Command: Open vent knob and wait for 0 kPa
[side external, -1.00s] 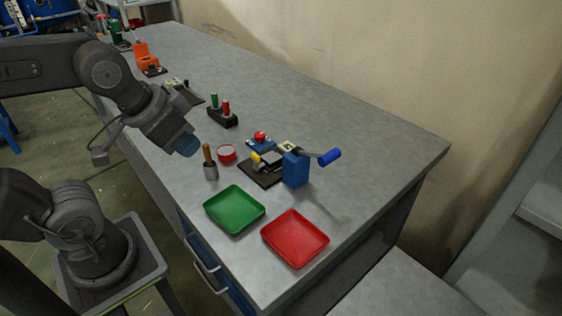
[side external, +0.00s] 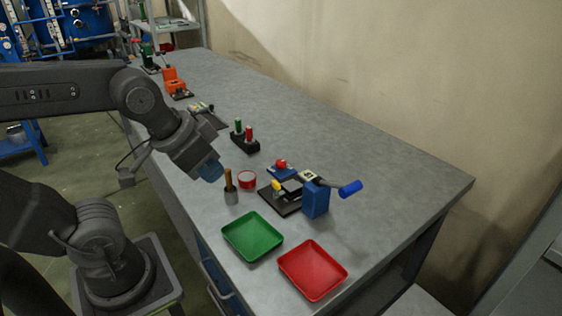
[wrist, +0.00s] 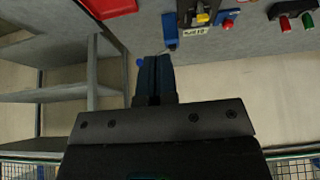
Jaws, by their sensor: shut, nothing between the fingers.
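My gripper (side external: 211,172) hangs above the near edge of the bench, left of the wooden-handled tool, empty. Its blue fingers are together in the wrist view (wrist: 157,62). A small device with a yellow knob (side external: 276,185) on a dark base stands to its right, apart from it. A red knob (side external: 281,164) sits on a blue base behind that. A small pale display (side external: 308,176) is beside them; it also shows in the wrist view (wrist: 195,30), its figures too small to read surely. Which knob is the vent knob, I cannot tell.
A blue block (side external: 316,201) with a blue-handled lever (side external: 350,188) stands to the right. Green (side external: 232,234) and red (side external: 343,277) trays lie in front. A wooden-handled tool (side external: 229,181) stands upright in a holder beside a red round dish (side external: 247,180). The bench's right side is clear.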

